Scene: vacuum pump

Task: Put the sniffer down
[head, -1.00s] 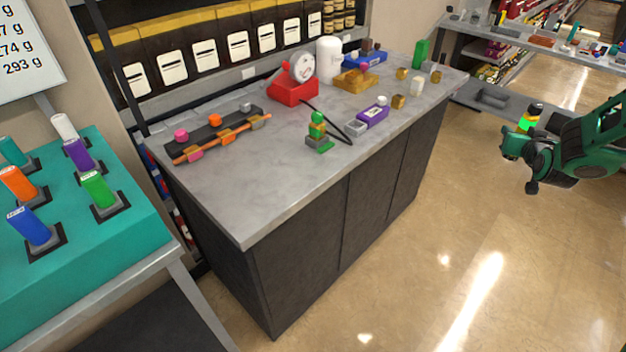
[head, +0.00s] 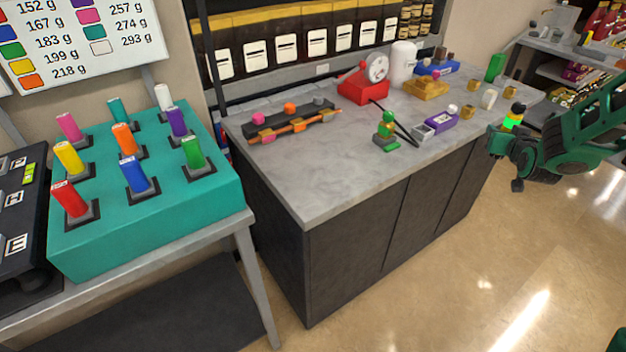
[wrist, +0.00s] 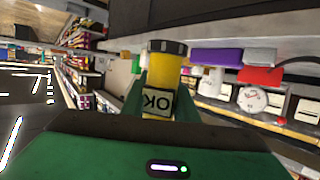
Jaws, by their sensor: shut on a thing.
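The sniffer is a yellow cylinder with a black top and an "OK" display (wrist: 160,65), upright in the wrist view. In the head view it is small at the right, with a black top and a bright green light (head: 514,115). My gripper (wrist: 160,102) is shut on the sniffer, with a green finger on each side of it. In the head view my gripper (head: 512,140) is held in front of the right end of the grey counter (head: 310,185). The sniffer is clear of the counter top as far as I can tell; its lower part is hidden.
The counter bears a red gauge stand (head: 364,88), a green stacked valve (head: 387,132), a purple device (head: 442,121) and a dark rack with an orange pipe (head: 290,125). Its front left top is bare. A teal block (head: 85,245) with coloured sticks stands at the left.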

